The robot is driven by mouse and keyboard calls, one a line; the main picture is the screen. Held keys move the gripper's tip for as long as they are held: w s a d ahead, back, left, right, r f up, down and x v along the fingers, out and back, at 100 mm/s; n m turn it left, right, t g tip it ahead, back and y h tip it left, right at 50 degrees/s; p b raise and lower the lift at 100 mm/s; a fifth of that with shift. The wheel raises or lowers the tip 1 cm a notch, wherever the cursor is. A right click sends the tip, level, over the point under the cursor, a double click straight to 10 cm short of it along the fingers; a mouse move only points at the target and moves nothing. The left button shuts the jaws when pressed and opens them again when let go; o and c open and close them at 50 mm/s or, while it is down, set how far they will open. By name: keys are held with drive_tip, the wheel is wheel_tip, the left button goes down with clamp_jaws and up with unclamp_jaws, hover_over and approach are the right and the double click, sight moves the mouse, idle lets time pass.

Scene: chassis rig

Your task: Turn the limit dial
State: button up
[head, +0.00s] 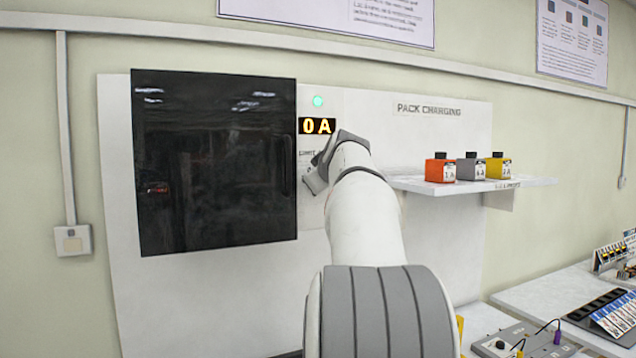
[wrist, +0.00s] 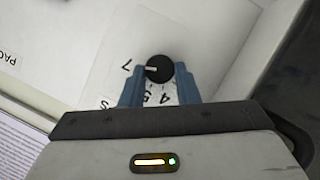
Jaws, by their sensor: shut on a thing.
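The limit dial (wrist: 158,66) is a round black knob with a white pointer mark, in the wrist view. Its mark points left, close to the printed 7. Other printed figures, among them a 4, show below the knob. The two blue fingers of my gripper (wrist: 159,76) stand one on each side of the knob, shut on it. In the head view my gripper (head: 317,180) is at the panel below the display, and my arm hides the dial.
A dark glossy door (head: 215,165) with a handle is just left of my gripper. A green lamp (head: 318,101) glows above the display. A shelf (head: 530,184) on the right holds an orange pack (head: 440,170), a grey pack (head: 470,169) and a yellow pack (head: 499,168).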

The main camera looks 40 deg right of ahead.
drive_tip(key=shift+f, duration=0.15)
drive_tip(key=o, duration=1)
drive_tip(key=shift+s, duration=0.1)
drive_tip(key=b+v, duration=0.2)
drive_tip(key=v, duration=0.5)
drive_tip(key=shift+s+a+b, duration=0.15)
drive_tip(key=shift+s+b, duration=0.2)
